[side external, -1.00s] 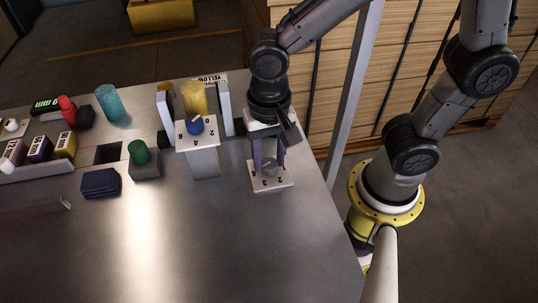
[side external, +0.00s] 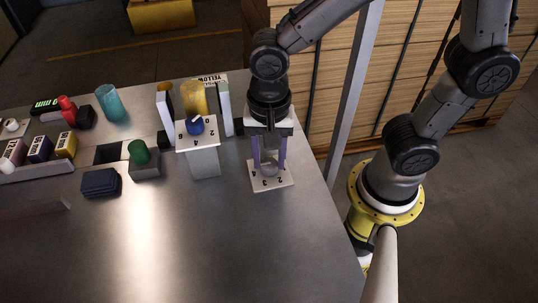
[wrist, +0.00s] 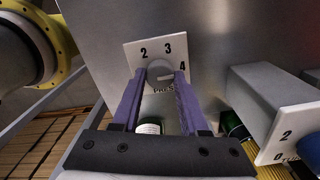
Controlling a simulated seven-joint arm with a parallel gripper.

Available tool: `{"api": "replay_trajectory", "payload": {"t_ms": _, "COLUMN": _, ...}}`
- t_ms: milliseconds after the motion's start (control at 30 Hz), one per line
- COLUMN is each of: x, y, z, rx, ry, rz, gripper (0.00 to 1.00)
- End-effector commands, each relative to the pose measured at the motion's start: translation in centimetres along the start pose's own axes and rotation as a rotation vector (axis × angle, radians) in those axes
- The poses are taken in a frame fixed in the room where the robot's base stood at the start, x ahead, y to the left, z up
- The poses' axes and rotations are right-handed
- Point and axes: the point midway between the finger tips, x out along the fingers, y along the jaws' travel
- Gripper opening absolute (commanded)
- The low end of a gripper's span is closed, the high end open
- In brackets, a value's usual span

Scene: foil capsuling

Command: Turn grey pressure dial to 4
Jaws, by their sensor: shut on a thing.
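The grey pressure dial (wrist: 159,75) sits on a white plate marked 2, 3 and 4 (wrist: 136,53) in the wrist view. A pale line on the dial points right, roughly toward the 4; its exact alignment is hard to tell. The lower part of the plate's lettering is partly hidden. My gripper (wrist: 158,77) has its two purple fingers shut on the dial, one on each side. In the side external view, my gripper (side external: 269,164) comes down from above onto the dial (side external: 268,170) and its white plate (side external: 284,182) near the table's right edge.
A blue dial (side external: 196,125) on a raised white numbered plate stands left of my gripper. A green knob (side external: 139,152), a dark blue block (side external: 100,183), a yellow cylinder (side external: 195,98) and a teal cylinder (side external: 110,103) stand further left. The front of the metal table (side external: 190,250) is clear.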

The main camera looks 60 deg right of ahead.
Motion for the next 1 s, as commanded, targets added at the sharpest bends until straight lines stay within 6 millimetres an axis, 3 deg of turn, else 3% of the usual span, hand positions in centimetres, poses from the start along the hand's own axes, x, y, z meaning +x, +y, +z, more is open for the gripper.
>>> {"api": "replay_trajectory", "payload": {"t_ms": 133, "x": -0.2, "y": -0.1, "z": 0.0, "rx": 0.003, "ry": -0.001, "rz": -0.005, "gripper": 0.0}}
{"api": "replay_trajectory", "payload": {"t_ms": 167, "x": -0.2, "y": -0.1, "z": 0.0, "rx": 0.003, "ry": -0.001, "rz": -0.005, "gripper": 0.47}}
{"api": "replay_trajectory", "payload": {"t_ms": 300, "x": -0.1, "y": -0.1, "z": 0.0, "rx": 0.002, "ry": -0.001, "rz": -0.004, "gripper": 0.72}}
{"api": "replay_trajectory", "payload": {"t_ms": 667, "x": -0.3, "y": -0.1, "z": 0.0, "rx": 0.001, "ry": -0.001, "rz": -0.003, "gripper": 0.73}}
{"api": "replay_trajectory", "payload": {"t_ms": 867, "x": -2.9, "y": -0.1, "z": 0.0, "rx": 0.001, "ry": -0.001, "rz": -0.007, "gripper": 0.73}}
{"api": "replay_trajectory", "payload": {"t_ms": 1000, "x": -6.0, "y": -0.1, "z": 0.0, "rx": 0.001, "ry": -0.001, "rz": -0.009, "gripper": 0.73}}
